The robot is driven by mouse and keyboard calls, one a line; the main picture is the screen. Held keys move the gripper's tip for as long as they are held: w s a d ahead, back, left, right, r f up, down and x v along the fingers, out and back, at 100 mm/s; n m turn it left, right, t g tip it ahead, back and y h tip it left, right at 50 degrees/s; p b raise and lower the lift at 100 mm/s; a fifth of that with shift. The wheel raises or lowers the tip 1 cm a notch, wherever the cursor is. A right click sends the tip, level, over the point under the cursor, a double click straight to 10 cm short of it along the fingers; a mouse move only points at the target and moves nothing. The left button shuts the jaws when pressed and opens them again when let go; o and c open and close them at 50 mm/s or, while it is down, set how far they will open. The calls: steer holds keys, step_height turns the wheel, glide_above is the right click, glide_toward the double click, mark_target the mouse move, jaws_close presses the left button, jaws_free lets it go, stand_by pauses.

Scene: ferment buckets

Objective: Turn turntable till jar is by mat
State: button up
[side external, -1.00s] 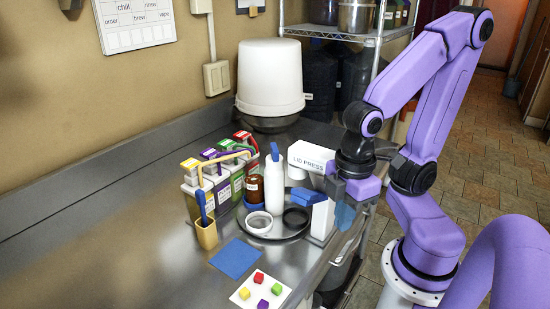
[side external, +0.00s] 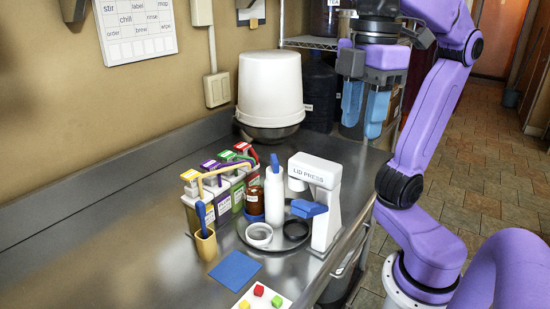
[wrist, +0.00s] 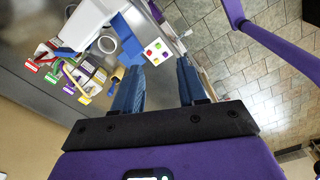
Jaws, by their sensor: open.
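The turntable (side external: 280,243) is a dark round disc on the steel counter. Near its back left stands a brown jar (side external: 255,196) with a white top and a blue ring around its base. The blue square mat (side external: 235,270) lies flat in front of the turntable, apart from the jar. My gripper (side external: 364,112) is open and empty, high above the counter's back right; its blue fingers also show in the wrist view (wrist: 159,80).
A white lid press (side external: 326,210) with a blue lever stands at the turntable's right. Several labelled cartons (side external: 222,195) and a tan holder (side external: 206,245) stand at the left. A white card with coloured cubes (side external: 262,297) lies in front. A white bucket (side external: 270,88) stands behind.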

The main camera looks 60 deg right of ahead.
step_height(320, 180, up, 3)
steer(key=m, duration=2.2)
glide_above(275, 160)
step_height(275, 160, down, 23)
steer(key=shift+d+r, duration=0.1)
steer(key=shift+r, duration=0.1)
jaws_close()
